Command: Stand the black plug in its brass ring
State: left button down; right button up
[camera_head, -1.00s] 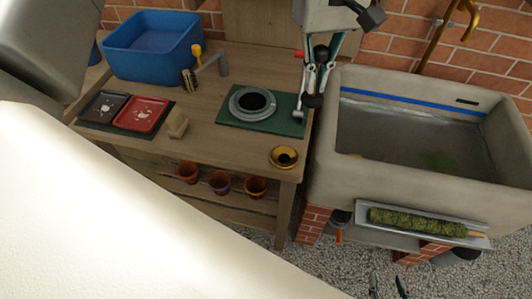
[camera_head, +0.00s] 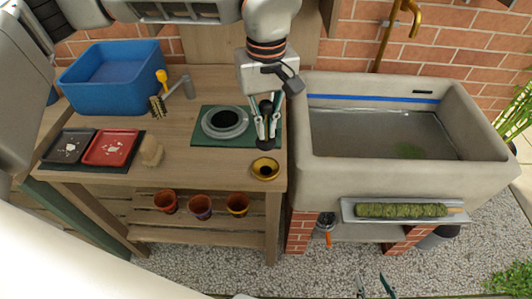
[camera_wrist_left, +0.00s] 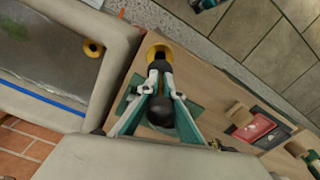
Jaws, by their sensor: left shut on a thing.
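My left gripper (camera_head: 265,142) is shut on the black plug (camera_head: 266,108), which it holds roughly upright above the bench's right front part. The plug's dark round knob (camera_wrist_left: 163,112) shows between the fingers in the left wrist view. The brass ring (camera_head: 265,169) lies on the bench near its front right corner, just in front of the plug in the head view. In the left wrist view the ring (camera_wrist_left: 158,47) is partly hidden behind the plug's far end; I cannot tell their exact gap. My right gripper (camera_head: 375,287) is at the bottom edge, its fingertips apart, apparently empty.
A grey round dish (camera_head: 225,122) sits on a green mat (camera_head: 200,138) left of the plug. The stone sink (camera_head: 300,140) stands close to the right. Red and dark trays, a tan block (camera_head: 151,151) and a blue tub (camera_head: 113,80) are further left.

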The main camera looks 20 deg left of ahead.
aim_at(266, 140)
pick_arm(q)
notch_tip(266, 140, down, 4)
jog(key=shift+r, duration=0.2)
jog(key=shift+f, duration=0.8)
notch_tip(266, 140, down, 4)
jog(key=shift+r+b, duration=0.1)
jog(key=shift+b, duration=0.25)
jog(key=c, duration=2.2)
grip_release()
jog(key=shift+c, duration=0.2)
